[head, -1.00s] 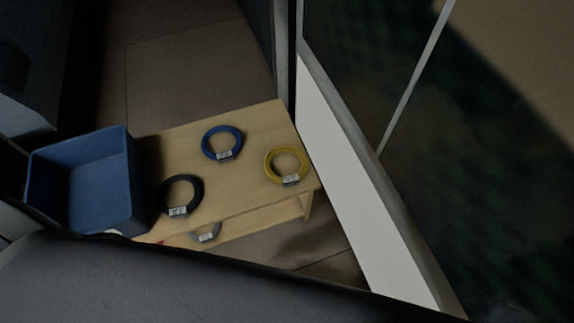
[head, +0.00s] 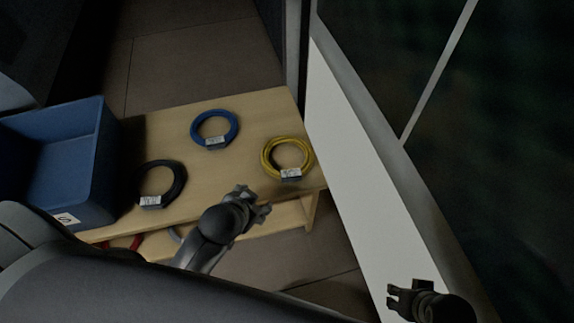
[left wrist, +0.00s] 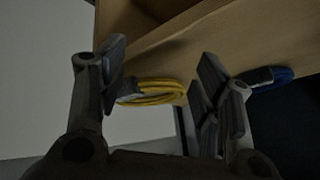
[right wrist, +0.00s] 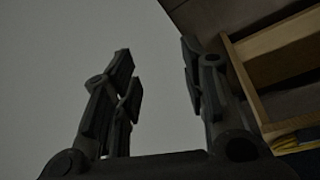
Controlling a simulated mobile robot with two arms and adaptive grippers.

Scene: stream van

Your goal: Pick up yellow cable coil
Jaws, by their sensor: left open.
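The yellow cable coil (head: 287,158) lies flat at the right end of the wooden shelf top, its grey-white tag facing me. My left gripper (head: 256,203) is open and empty at the shelf's front edge, in front and to the left of the coil, apart from it. In the left wrist view the coil (left wrist: 155,92) appears between the open fingers (left wrist: 160,72), beyond them. My right gripper (head: 391,298) is at the lower right, away from the shelf. In the right wrist view its fingers (right wrist: 157,65) are apart and empty, and a bit of yellow coil (right wrist: 293,141) shows at the right edge.
A blue coil (head: 215,129) and a black coil (head: 161,184) lie left of the yellow one. A blue bin (head: 92,172) stands at the left. A red coil (head: 124,243) shows partly below the top. A white wall panel (head: 352,147) borders the shelf's right end.

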